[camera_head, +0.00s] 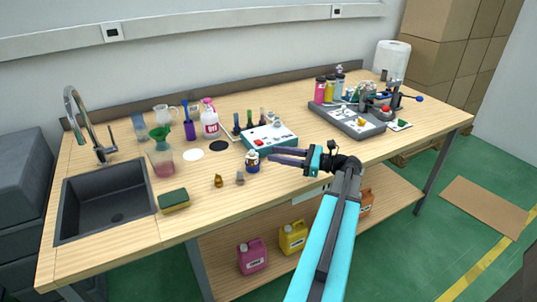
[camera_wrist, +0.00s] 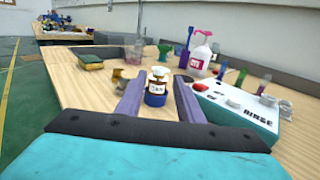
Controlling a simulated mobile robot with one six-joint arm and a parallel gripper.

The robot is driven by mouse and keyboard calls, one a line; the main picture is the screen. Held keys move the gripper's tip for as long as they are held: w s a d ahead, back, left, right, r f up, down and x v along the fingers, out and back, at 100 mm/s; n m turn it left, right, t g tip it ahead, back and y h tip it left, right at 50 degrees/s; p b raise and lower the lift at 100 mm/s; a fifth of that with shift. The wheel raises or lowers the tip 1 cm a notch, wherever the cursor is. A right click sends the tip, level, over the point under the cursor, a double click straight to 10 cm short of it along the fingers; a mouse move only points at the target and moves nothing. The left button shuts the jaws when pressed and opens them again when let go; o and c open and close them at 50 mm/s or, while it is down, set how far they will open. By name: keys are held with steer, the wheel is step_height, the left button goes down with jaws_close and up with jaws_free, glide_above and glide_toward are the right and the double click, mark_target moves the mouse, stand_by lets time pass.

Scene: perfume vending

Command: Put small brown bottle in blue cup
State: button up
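The small brown bottle (camera_head: 252,155) has a white cap and a white label. It stands upright, and its lower part appears to be inside the blue cup (camera_head: 253,168) near the table's front middle. The bottle (camera_wrist: 157,75) and the blue cup (camera_wrist: 155,99) also show in the wrist view, between my two purple fingers and near their tips. My gripper (camera_head: 273,157) is open and comes in from the right, with its tips just right of the bottle and cup. No finger clearly touches either one. The cup's inside is hidden.
A white and teal rinse machine (camera_head: 270,138) stands close behind my gripper. A small amber piece (camera_head: 219,181) and a grey one (camera_head: 240,178) lie front left of the cup. A sponge (camera_head: 173,201) and the sink (camera_head: 105,200) are farther left. A grey tray (camera_head: 346,125) stands right.

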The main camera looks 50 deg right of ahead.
steer(key=shift+v, duration=1.05)
steer(key=shift+s, duration=0.1)
